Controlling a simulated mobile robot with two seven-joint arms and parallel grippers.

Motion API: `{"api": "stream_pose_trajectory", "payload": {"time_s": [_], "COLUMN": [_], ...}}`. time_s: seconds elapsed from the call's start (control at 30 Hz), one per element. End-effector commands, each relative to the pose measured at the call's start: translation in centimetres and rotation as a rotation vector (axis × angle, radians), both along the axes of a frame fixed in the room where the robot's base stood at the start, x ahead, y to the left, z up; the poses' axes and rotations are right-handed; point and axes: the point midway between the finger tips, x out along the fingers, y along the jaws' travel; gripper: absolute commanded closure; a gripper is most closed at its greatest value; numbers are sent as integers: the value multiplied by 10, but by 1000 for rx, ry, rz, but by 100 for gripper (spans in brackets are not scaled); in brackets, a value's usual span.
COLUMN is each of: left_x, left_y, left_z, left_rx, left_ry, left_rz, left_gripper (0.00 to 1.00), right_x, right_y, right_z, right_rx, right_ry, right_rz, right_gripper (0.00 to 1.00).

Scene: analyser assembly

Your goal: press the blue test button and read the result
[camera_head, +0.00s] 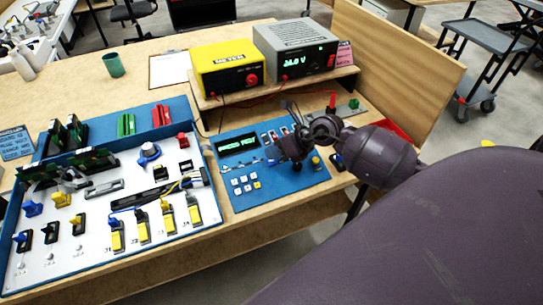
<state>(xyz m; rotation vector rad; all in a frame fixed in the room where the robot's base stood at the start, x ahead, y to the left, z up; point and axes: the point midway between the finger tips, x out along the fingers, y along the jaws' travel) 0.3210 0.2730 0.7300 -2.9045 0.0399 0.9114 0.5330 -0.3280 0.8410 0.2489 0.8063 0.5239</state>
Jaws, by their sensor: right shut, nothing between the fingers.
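The blue analyser panel (232,200) lies on the bench in the middle of the view. Its dark display (239,145) shows green text that looks like "PRESS TEST". My right gripper (284,153) comes in from the right and is shut and empty over the panel's right part. I cannot make out the blue test button; the gripper may hide it. A yellow knob (316,160) shows just right of the gripper. My left gripper is not in view.
A white board in a blue tray (70,279) with switches and connectors fills the left. A yellow meter (225,65) and a grey supply (295,45) stand on a wooden shelf behind. A green cup (114,65) stands at the back left.

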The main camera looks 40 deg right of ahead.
Motion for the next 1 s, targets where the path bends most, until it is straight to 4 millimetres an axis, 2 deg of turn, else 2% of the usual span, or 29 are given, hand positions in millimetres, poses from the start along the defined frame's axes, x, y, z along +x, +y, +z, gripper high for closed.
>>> {"api": "stream_pose_trajectory", "payload": {"time_s": [0.57, 1.0], "left_x": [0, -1], "left_y": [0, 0], "left_z": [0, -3], "left_rx": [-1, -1], "left_ry": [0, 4], "left_rz": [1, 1], "left_gripper": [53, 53], "right_x": [0, 2], "right_y": [0, 0], "right_z": [0, -8], "right_rx": [0, 0], "right_ry": [0, 0], "right_rz": [0, 0], "right_gripper": [100, 100]}}
